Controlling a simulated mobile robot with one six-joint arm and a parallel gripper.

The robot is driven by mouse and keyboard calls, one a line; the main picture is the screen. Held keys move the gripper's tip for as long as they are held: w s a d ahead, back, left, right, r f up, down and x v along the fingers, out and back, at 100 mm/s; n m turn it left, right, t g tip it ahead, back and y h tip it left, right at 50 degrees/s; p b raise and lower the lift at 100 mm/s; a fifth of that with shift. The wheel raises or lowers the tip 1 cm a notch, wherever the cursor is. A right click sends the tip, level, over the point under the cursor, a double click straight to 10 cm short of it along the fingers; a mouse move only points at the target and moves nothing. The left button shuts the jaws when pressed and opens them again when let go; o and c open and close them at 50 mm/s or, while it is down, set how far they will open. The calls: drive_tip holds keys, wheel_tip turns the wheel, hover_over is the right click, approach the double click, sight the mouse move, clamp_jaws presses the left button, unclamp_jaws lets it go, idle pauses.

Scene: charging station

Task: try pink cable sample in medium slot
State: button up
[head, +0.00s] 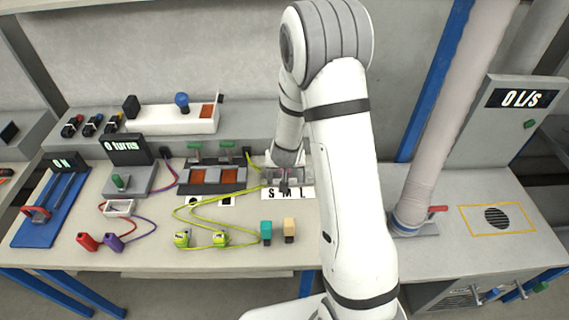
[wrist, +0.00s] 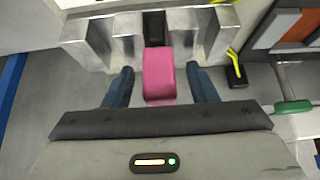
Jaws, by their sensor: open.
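The pink cable sample (wrist: 159,76) lies between the two fingers of my gripper (wrist: 160,88) in the wrist view. A gap shows on each side, so the fingers are open around it and not gripping it. Its black end (wrist: 154,26) sits between the two middle walls of the metal slot block (wrist: 85,40), in the middle slot. How deep it sits is hard to tell. In the head view my gripper (head: 285,178) is down at the slot block, just behind the S M L label (head: 299,194). The sample is mostly hidden there.
A teal sample (head: 266,230) and a tan sample (head: 289,228) stand in front of the label. Yellow cables with yellow connectors (head: 221,239) lie to their left. A unit with orange panels (head: 202,181) and green handles is left of the slot block.

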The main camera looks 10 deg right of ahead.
drive_tip(key=p+v, duration=0.2)
drive_tip(key=v, duration=0.5)
drive_tip(key=shift+s+r, duration=0.25)
drive_tip(key=shift+r, duration=0.05)
drive_tip(key=shift+r, duration=0.1)
idle(0.6)
drive_tip(key=s+a+r+n+y, duration=0.25)
drive_tip(key=s+r, duration=0.65)
drive_tip(key=r, duration=0.5)
drive_tip(key=s+d+r+g, duration=0.1)
drive_tip(key=s+r, duration=0.2)
drive_tip(key=s, duration=0.4)
drive_tip(key=s+d+r+g+h, duration=0.1)
drive_tip(key=s+r, duration=0.3)
drive_tip(key=s, duration=0.4)
drive_tip(key=shift+d+g, duration=0.5)
drive_tip(key=shift+d, duration=0.1)
